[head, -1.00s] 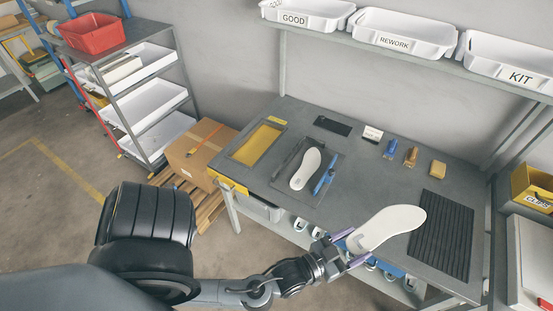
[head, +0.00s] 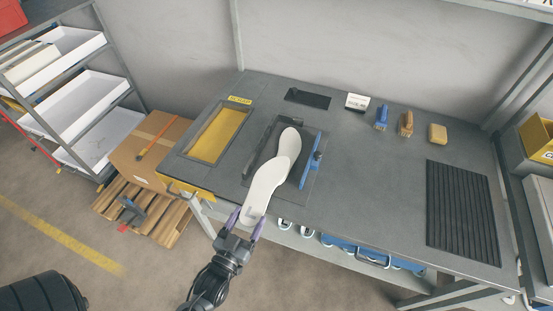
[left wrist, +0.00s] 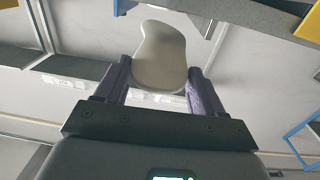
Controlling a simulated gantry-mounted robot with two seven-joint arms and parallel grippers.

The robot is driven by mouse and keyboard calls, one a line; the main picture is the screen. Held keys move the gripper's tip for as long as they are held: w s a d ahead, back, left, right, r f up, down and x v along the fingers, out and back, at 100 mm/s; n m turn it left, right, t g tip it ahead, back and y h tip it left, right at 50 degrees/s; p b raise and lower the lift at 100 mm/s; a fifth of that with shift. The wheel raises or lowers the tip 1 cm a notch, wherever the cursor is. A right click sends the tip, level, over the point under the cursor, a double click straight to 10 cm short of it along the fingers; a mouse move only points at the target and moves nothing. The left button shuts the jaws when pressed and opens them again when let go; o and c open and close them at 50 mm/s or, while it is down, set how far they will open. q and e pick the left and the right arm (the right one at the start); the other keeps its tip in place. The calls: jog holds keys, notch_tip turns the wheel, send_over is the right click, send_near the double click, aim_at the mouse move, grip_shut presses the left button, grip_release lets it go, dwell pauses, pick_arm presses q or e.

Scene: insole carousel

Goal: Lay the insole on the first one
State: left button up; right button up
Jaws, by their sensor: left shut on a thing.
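A white insole (head: 289,143) lies on a dark plate (head: 308,187) on the grey workbench, with a black bar at its left and a blue clamp-like piece (head: 310,162) at its right. My left gripper (head: 249,222) is shut on a second white insole (head: 264,187) by its near end, at the bench's front edge. The held insole's far end overlaps the lying one in the head view; I cannot tell whether they touch. The left wrist view shows the held insole (left wrist: 161,55) between the purple fingers (left wrist: 157,90). My right gripper is not in view.
A yellow-bottomed recess (head: 218,135) is at the bench's left. Brushes (head: 381,117), a yellow block (head: 437,134) and a small card stand (head: 357,102) stand at the back. A ribbed black mat (head: 463,214) lies at the right. A cardboard box (head: 150,150) stands left of the bench.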

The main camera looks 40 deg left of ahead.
aim_at(272, 176)
pick_arm(q)
jog(key=shift+s+d+f, duration=0.1)
jog(key=shift+s+f, duration=0.05)
jog(key=shift+f, duration=0.55)
jog(key=shift+w+f+b, duration=0.15)
jog(key=shift+w+b, duration=0.05)
jog(key=shift+b, duration=0.25)
jog(key=b+x, duration=0.1)
jog(key=x, duration=0.5)
jog(key=b+x, duration=0.1)
jog(key=x, duration=0.5)
jog(key=shift+w+a, duration=0.35)
jog(key=shift+b+x, duration=0.7)
jog(key=shift+x, duration=1.65)
jog(key=shift+w+a+f+b, duration=0.1)
jog(key=shift+w+f+b, duration=0.15)
jog(key=shift+f+b, duration=0.1)
jog(key=shift+s, duration=0.1)
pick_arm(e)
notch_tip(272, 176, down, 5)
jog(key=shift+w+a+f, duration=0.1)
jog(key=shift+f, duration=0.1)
pick_arm(q)
jog(key=shift+s, duration=0.1)
jog(key=shift+f, duration=0.2)
